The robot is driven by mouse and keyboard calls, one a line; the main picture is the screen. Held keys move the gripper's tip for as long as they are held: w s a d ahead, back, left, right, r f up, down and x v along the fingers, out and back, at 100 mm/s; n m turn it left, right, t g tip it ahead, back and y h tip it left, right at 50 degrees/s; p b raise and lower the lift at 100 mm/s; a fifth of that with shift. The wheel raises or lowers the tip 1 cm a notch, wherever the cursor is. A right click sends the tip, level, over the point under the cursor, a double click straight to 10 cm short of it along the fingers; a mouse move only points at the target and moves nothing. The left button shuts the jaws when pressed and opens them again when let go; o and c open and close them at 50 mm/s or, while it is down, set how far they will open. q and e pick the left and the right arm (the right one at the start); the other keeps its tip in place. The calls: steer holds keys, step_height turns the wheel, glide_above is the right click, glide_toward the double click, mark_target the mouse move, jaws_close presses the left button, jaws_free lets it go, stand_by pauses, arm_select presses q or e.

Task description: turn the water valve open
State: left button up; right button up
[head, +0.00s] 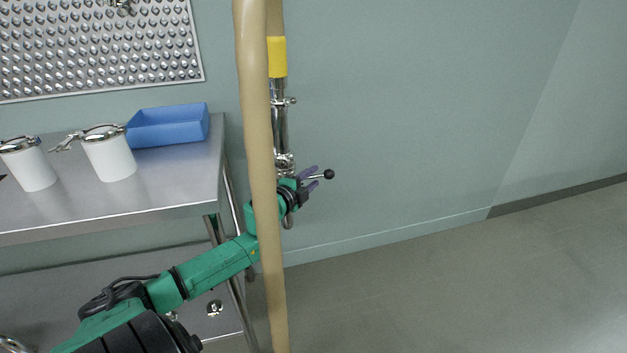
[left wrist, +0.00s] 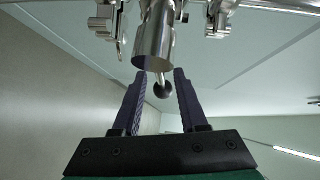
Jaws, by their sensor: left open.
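The water valve is a steel pipe fitting (head: 280,120) on the wall with a lever ending in a black ball knob (head: 329,174). In the left wrist view the pipe's open end (left wrist: 153,42) is just beyond my fingers, and the black knob (left wrist: 162,90) shows between them. My left gripper (head: 312,178) is open at the lever, one purple finger on either side of it. I cannot tell whether either finger touches the lever. The valve body is partly hidden behind my gripper. My right gripper is not in view.
A tan vertical pipe (head: 258,110) stands in front of my left forearm and hides part of it. To the left is a steel table (head: 150,195) with a blue bin (head: 170,127) and white lidded canisters (head: 108,157). The floor at right is clear.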

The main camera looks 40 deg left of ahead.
arm_select(q)
steer(key=shift+w+a, duration=0.1)
steer(key=shift+w, duration=0.45)
jaws_close()
steer(key=shift+f, duration=0.1)
stand_by(0.9)
